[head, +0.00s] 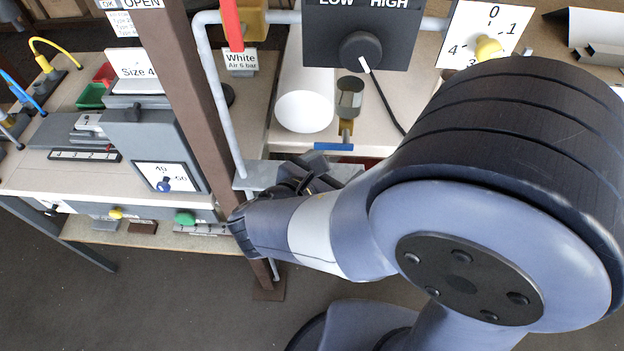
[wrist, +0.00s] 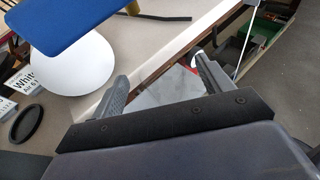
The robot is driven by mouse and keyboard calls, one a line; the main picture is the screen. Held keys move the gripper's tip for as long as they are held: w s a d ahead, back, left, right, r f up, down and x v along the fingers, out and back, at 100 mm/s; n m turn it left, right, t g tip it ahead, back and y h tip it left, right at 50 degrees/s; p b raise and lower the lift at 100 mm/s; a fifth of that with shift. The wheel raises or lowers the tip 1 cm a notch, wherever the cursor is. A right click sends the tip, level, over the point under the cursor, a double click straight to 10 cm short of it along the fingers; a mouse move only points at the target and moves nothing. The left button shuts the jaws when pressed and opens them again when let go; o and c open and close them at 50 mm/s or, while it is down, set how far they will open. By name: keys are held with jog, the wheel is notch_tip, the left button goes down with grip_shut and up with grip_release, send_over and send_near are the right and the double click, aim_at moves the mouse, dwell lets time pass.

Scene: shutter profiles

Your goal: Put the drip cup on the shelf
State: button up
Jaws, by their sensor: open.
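A small metal cup-like cylinder (head: 349,92) stands on the bench below the LOW/HIGH box; it may be the drip cup, but I cannot tell for certain. A grey plate (head: 258,174) juts out near the brown post and may be the shelf; a grey surface (wrist: 172,92) shows between the fingers in the wrist view. My gripper (wrist: 160,75) is open, with no object seen held between its fingers. In the head view it is near the grey plate, partly hidden by my own arm.
The brown post (head: 205,105) and grey pipe (head: 216,90) stand close left of my arm. A white dome (head: 304,112) and a blue-ended part (head: 333,147) are by the bench's front edge. A low shelf (head: 150,237) runs under the left bench.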

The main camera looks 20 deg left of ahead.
jog(key=v, duration=0.9)
jog(key=shift+s, duration=0.25)
jog(key=shift+a+r, duration=0.1)
jog(key=shift+c, duration=0.2)
dwell(0.5)
